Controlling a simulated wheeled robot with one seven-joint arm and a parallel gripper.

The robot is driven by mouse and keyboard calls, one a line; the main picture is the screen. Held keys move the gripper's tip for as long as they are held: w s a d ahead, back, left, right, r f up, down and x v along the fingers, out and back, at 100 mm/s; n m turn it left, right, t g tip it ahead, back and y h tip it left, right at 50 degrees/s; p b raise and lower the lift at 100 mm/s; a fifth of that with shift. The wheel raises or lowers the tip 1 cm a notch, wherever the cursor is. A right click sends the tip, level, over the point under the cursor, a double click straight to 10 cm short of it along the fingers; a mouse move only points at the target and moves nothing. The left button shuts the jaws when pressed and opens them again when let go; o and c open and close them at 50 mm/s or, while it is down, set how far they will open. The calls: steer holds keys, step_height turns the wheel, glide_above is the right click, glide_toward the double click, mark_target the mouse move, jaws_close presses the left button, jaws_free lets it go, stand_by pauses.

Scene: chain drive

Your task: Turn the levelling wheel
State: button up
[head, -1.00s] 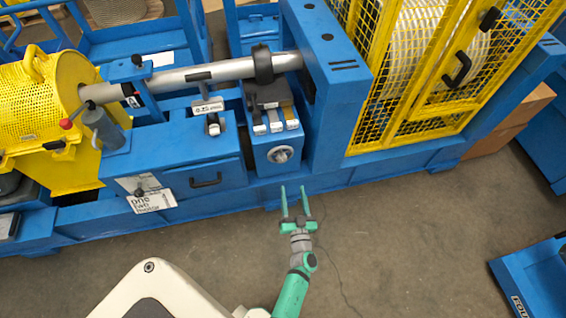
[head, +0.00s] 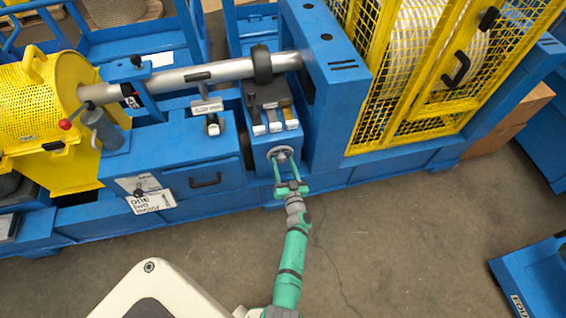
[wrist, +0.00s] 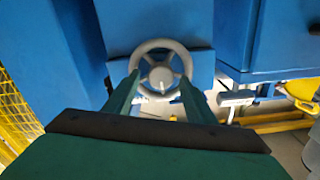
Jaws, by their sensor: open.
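The levelling wheel (head: 281,154) is a small grey spoked handwheel on the front of a blue block. In the wrist view the wheel (wrist: 161,47) sits between the tips of my two green fingers. My gripper (head: 286,172) is open, with one finger at each side of the wheel's lower rim. The wrist view also shows my gripper (wrist: 160,90) from behind. I cannot tell whether either finger touches the rim.
A blue cabinet (head: 190,165) with a black handle stands left of the wheel. A blue upright (head: 335,75) and a yellow mesh guard (head: 400,100) stand to the right. A grey lever (wrist: 235,100) shows right of my fingers. The floor (head: 400,240) in front is clear.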

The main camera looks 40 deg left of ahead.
steer(key=shift+w+a, duration=0.35)
steer(key=c, duration=1)
steer(key=shift+c, duration=0.2)
